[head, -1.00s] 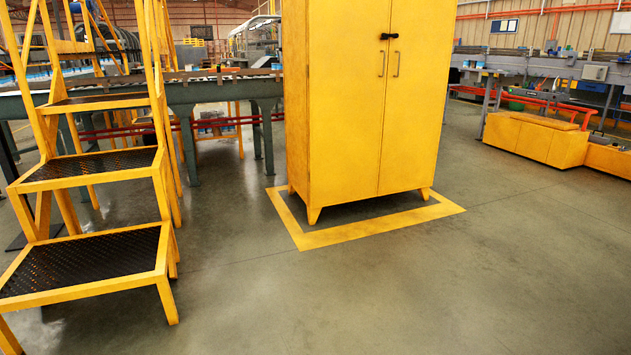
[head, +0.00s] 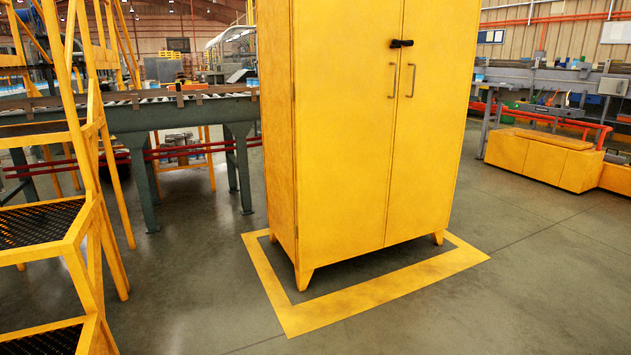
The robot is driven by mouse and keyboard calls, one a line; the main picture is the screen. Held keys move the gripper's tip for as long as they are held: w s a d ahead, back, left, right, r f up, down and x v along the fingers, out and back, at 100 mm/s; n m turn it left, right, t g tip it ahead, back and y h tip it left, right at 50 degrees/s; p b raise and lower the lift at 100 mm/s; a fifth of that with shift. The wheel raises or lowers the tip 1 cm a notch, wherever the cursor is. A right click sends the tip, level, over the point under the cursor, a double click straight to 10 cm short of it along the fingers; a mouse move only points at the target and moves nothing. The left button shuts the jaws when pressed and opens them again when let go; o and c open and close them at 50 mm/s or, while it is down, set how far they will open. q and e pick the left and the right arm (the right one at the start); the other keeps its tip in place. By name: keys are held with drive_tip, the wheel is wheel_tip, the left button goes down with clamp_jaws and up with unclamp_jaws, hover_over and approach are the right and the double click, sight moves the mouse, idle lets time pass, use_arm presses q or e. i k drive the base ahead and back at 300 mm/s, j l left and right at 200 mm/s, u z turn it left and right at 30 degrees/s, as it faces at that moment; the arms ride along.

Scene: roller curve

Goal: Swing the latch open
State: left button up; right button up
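A black latch (head: 401,43) lies roughly level across the seam between the two doors of a tall yellow cabinet (head: 340,130). It sits above two vertical door handles, a left one (head: 392,80) and a right one (head: 410,80). Both doors look shut. The cabinet stands on short legs, and its top is cut off by the upper edge of the head view. Neither of my grippers shows in this view.
A yellow step ladder (head: 85,200) stands close on the left. A roller conveyor (head: 180,115) on green legs runs behind it. A yellow floor outline (head: 390,286) surrounds the cabinet. Low yellow boxes (head: 540,158) stand at the right. The floor (head: 500,310) in front is clear.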

sight(408, 42)
drive_tip(key=i+j+z, duration=0.1)
drive_tip(key=i+z, duration=0.2)
drive_tip(key=i+j+z, duration=0.25)
drive_tip(key=i, duration=0.25)
drive_tip(key=i+j+z, duration=0.3)
drive_tip(key=i+z, duration=0.2)
drive_tip(key=z, duration=0.15)
drive_tip(key=i+j+z, duration=0.15)
drive_tip(key=z, duration=0.25)
drive_tip(key=i+j+z, duration=0.2)
drive_tip(key=z, duration=0.15)
